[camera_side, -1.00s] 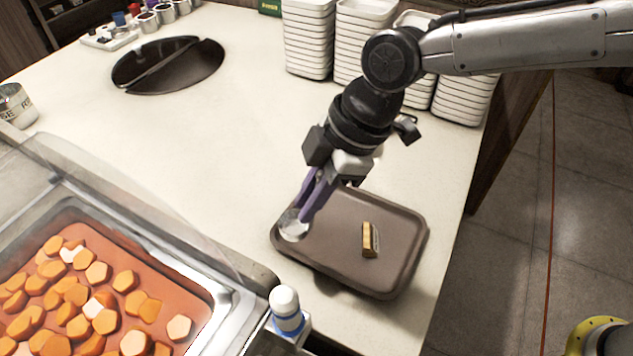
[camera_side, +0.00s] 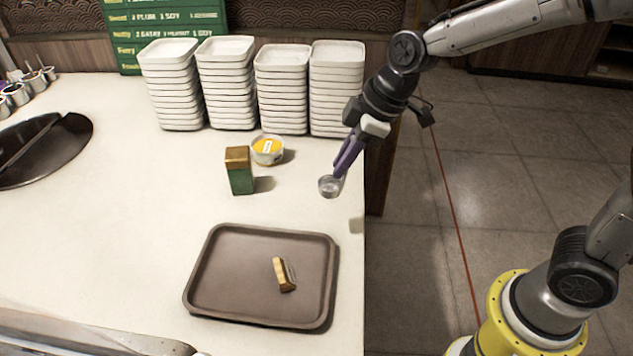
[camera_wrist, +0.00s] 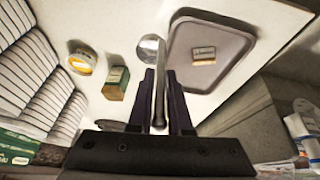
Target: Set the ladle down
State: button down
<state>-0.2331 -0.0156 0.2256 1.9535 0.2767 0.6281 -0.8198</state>
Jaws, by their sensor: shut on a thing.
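My gripper (camera_side: 343,166) is shut on the ladle, its purple fingers pointing down near the counter's right edge. The ladle's round metal bowl (camera_side: 329,187) hangs below the fingers in the side view and appears to be above the counter. In the wrist view the ladle's handle (camera_wrist: 159,95) runs between the two fingers, with the bowl (camera_wrist: 151,47) beyond the tips. The brown tray (camera_side: 215,290) lies on the counter nearer the side camera. The ladle is not over it in the side view. Most of the handle is hidden in the side view.
A small tan block (camera_side: 284,275) lies in the tray. A green box with a brown top (camera_side: 240,172) and a round tub with yellow contents (camera_side: 267,150) stand left of the ladle. Stacks of white dishes (camera_side: 283,85) stand behind. Bare counter (camera_side: 150,200) spreads left.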

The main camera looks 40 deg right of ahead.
jog(key=d+r+m, duration=0.1)
jog(key=d+m, duration=0.1)
jog(key=d, duration=0.6)
jog(key=w+f, duration=1.2)
jog(key=w, duration=0.1)
jog(key=shift+w+a+f+t+h, duration=0.3)
jog(key=shift+a+h, duration=0.1)
jog(key=shift+a, duration=0.05)
jog(key=shift+f, duration=0.15)
jog(key=c, duration=0.8)
grip_release()
jog(key=shift+c, duration=0.2)
